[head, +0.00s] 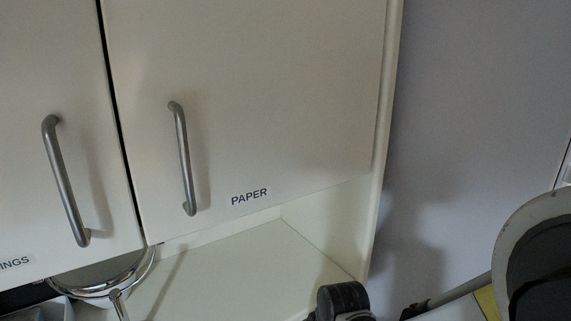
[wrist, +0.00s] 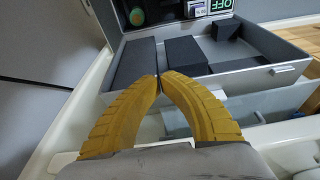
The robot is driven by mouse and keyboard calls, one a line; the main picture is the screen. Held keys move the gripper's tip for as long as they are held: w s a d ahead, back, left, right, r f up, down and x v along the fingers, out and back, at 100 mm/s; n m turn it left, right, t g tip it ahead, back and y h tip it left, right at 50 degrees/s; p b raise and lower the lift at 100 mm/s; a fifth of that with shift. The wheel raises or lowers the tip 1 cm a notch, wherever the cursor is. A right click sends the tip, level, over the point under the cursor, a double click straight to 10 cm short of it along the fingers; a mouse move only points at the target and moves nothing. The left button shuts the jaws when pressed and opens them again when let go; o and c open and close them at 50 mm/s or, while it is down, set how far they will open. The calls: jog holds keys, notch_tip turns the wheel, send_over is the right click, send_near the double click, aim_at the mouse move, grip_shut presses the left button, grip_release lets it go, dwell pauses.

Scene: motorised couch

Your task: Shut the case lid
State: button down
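In the wrist view an open grey case (wrist: 248,83) lies ahead, with dark foam-like blocks (wrist: 186,55) inside. Its lid (wrist: 150,13) appears to stand raised at the far side, cut off by the top edge of the picture. A green round item and a label reading "OFF" show there. A small pale latch (wrist: 283,69) is on the case's front wall. My gripper (wrist: 161,77) has yellow ribbed fingers whose tips meet with nothing between them. In the picture they overlap the case's near wall; I cannot tell whether they touch it. The head view does not show the case.
The head view shows white cupboard doors with metal handles (head: 182,158), one labelled "PAPER" (head: 249,197), above a pale shelf (head: 225,275). A grey-blue wall (head: 470,110) is at the right. In the wrist view, a blue-grey container (wrist: 268,103) sits below the case.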

jog(key=shift+s+d, duration=0.65)
jog(key=shift+s, duration=0.35)
jog(key=shift+s, duration=0.1)
jog(key=shift+s+d+f, duration=0.1)
jog(key=shift+s+d, duration=0.55)
jog(key=shift+s, duration=0.3)
notch_tip(320, 180, up, 5)
jog(key=p, duration=0.3)
dwell(0.5)
